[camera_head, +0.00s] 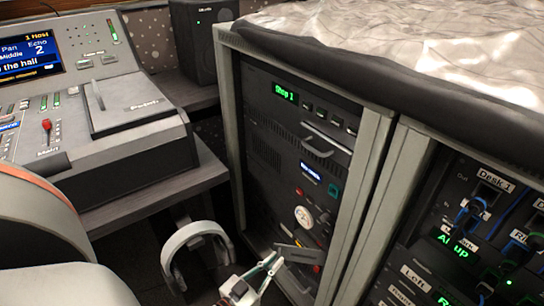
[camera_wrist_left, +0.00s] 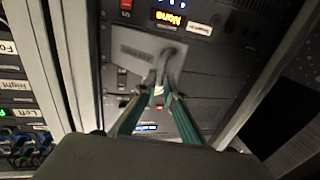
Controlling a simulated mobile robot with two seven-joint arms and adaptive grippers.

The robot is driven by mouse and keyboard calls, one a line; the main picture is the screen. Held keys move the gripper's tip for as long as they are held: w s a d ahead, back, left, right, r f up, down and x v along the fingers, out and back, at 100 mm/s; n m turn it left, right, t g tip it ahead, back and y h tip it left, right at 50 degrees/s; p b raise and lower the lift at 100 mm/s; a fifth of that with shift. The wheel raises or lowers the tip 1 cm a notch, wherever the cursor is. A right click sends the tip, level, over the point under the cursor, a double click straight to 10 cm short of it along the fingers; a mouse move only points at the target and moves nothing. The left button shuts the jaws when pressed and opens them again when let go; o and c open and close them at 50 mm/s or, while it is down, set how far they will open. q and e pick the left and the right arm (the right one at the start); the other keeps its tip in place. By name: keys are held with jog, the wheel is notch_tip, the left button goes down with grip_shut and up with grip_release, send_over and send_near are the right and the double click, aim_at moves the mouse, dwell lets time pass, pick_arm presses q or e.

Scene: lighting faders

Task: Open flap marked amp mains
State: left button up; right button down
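In the left wrist view a grey flap (camera_wrist_left: 135,50) with faint, unreadable lettering stands on the dark rack front. A curved grey handle (camera_wrist_left: 167,60) sticks out from its right part. My left gripper (camera_wrist_left: 159,88) has its green-edged fingers drawn close together at the end of this handle, one on each side. In the head view the left gripper (camera_head: 274,264) is low on the rack front, beside the light grey flap (camera_head: 298,254). The flap seems to stand out from the rack, but its angle is hard to tell. My right gripper is in neither view.
The rack (camera_head: 300,150) has a green display, a curved handle (camera_head: 317,147) and buttons above the flap. A second rack bay (camera_head: 470,240) with cables is on the right. A mixing console (camera_head: 90,110) stands on a desk at left. A draped cover (camera_head: 420,50) tops the rack.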

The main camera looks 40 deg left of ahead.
pick_arm(q)
jog(key=o, duration=0.3)
jog(key=shift+w+d+r+h, duration=0.15)
jog(key=shift+w+d, duration=0.15)
jog(key=shift+d, duration=0.3)
jog(key=shift+w+d+h, duration=0.15)
jog(key=shift+w+d, duration=0.1)
jog(key=shift+d, duration=0.35)
jog(key=s, duration=1.2)
jog(key=shift+s+a, duration=0.15)
jog(key=shift+s, duration=0.1)
jog(key=shift+c, duration=0.2)
